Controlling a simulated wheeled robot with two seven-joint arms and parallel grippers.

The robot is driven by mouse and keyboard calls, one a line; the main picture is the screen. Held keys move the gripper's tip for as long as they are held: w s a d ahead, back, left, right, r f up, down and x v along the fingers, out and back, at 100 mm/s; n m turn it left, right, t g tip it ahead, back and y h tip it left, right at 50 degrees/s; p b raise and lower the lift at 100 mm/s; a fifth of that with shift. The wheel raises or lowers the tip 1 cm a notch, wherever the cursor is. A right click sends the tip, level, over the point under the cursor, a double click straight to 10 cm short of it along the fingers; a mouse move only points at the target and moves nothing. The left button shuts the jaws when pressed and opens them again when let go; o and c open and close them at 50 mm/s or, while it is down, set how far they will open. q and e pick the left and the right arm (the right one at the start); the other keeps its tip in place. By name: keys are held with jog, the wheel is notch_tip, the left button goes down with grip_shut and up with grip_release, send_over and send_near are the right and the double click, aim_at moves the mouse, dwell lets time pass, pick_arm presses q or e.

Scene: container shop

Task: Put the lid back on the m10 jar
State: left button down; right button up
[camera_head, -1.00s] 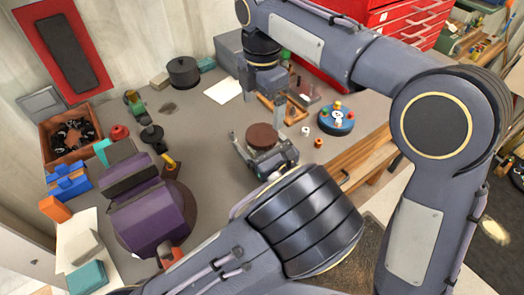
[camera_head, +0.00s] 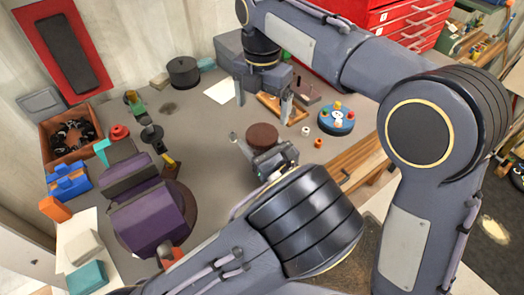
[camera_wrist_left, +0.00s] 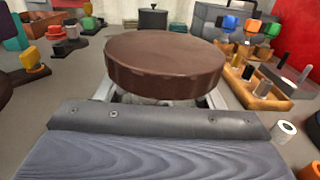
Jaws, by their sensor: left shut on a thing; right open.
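A brown round lid (camera_head: 262,136) sits level on top of a greyish jar body (camera_wrist_left: 155,100), mostly hidden beneath it. The lid (camera_wrist_left: 165,62) fills the middle of the left wrist view. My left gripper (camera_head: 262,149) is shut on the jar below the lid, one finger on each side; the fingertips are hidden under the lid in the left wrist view. No label on the jar is visible. My right gripper (camera_head: 264,102) is open and empty, beyond the lid in the head view, its two fingers pointing down and apart from the lid.
A wooden tray with pegs (camera_head: 283,107) and a blue round toy (camera_head: 337,119) stand beyond and right. A black pot (camera_head: 183,71) stands at the back. A purple machine (camera_head: 150,215) and a box of dark parts (camera_head: 70,135) are left. Grey table is free left of the lid.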

aim_at(262, 134)
dwell(0.3)
jog(key=shift+f, duration=4)
